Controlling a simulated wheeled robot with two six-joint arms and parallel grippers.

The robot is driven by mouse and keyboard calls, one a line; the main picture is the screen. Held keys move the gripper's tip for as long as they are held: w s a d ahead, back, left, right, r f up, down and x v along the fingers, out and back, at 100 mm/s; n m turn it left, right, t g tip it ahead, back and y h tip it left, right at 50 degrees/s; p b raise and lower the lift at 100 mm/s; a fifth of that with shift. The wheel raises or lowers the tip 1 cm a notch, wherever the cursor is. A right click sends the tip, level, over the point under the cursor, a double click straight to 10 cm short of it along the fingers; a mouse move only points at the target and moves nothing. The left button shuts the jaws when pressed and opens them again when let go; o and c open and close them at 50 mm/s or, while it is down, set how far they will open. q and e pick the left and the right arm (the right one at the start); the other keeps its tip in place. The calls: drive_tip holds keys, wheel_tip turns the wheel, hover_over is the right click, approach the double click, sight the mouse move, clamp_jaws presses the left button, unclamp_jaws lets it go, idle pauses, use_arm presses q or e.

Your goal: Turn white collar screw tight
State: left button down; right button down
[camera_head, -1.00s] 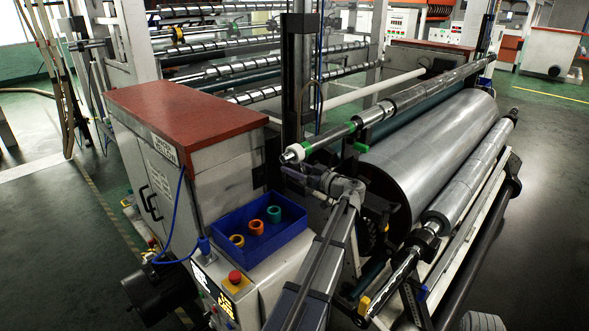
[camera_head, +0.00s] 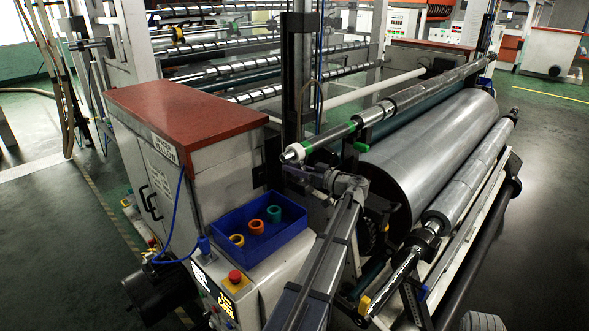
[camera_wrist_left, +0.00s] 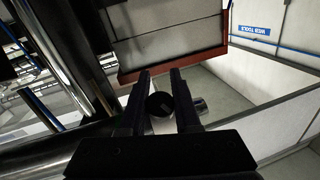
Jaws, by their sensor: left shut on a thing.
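The white collar (camera_head: 294,153) sits around the near left end of the upper metal shaft (camera_head: 400,100), beside a green ring (camera_head: 308,146). My left gripper (camera_head: 293,172) is just below the collar, its arm rising from the bottom of the picture. In the left wrist view its two dark fingers (camera_wrist_left: 160,76) stand on either side of a dark round screw head (camera_wrist_left: 160,103). The gripper is shut on this screw. The contact itself is dark and hard to make out. My right gripper is not in view.
A blue tray (camera_head: 270,242) with orange, yellow and green rings stands left of my arm. A red-topped cabinet (camera_head: 180,110) stands behind the tray.

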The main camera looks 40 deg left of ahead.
use_arm(q)
drive_tip(key=shift+s+g, duration=0.15)
drive_tip(key=shift+g, duration=0.65)
drive_tip(key=c, duration=0.6)
unclamp_jaws()
drive_tip(key=shift+d, duration=0.15)
drive_tip(key=v, duration=0.7)
drive_tip(key=shift+d, duration=0.3)
